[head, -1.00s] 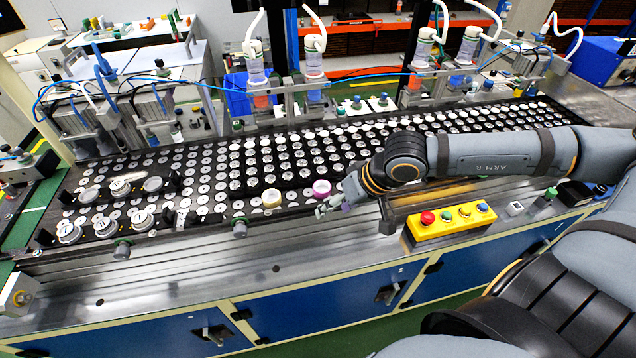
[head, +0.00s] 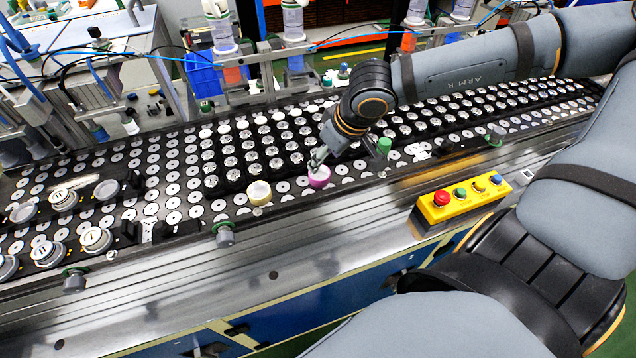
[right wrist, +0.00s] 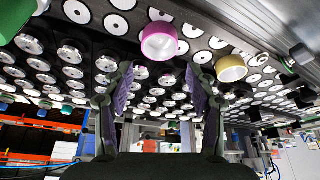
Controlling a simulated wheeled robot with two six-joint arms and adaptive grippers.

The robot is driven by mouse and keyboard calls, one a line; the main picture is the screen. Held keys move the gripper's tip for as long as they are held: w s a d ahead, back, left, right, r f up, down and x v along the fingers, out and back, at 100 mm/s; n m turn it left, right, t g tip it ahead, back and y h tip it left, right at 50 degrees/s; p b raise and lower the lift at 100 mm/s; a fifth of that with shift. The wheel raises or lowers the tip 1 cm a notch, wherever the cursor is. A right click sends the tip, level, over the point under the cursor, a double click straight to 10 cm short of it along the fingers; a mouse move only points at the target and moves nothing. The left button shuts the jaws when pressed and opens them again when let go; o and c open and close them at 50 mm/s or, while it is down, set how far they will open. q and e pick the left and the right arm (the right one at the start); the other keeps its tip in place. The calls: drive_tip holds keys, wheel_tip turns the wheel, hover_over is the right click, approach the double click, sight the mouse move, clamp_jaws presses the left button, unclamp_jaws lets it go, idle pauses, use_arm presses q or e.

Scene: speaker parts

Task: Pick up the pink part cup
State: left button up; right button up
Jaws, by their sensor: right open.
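The pink part cup (head: 319,176) stands near the front edge of the tray of discs, in the middle of the head view. It also shows in the right wrist view (right wrist: 159,41), above and between the fingertips in the picture. My right gripper (head: 317,160) is just behind and above the cup in the head view. In the right wrist view its two fingers (right wrist: 161,90) are apart with nothing between them. Whether a finger touches the cup cannot be told. My left gripper is in neither view.
A pale yellow cup (head: 259,192) stands just left of the pink one. A yellow button box (head: 462,200) is on the front ledge at right. A green-topped post (head: 384,146) stands to the right of the gripper. Rows of discs fill the conveyor.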

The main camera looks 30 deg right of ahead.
sight(316, 176)
drive_tip(key=shift+f, duration=0.6)
drive_tip(key=shift+x, duration=0.75)
drive_tip(key=b+x, duration=0.1)
drive_tip(key=x, duration=0.2)
drive_tip(key=shift+f, duration=0.45)
drive_tip(key=shift+w+f, duration=0.1)
drive_tip(key=c, duration=0.9)
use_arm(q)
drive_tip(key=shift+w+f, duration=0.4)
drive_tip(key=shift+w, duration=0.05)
use_arm(e)
drive_tip(key=shift+c, duration=0.2)
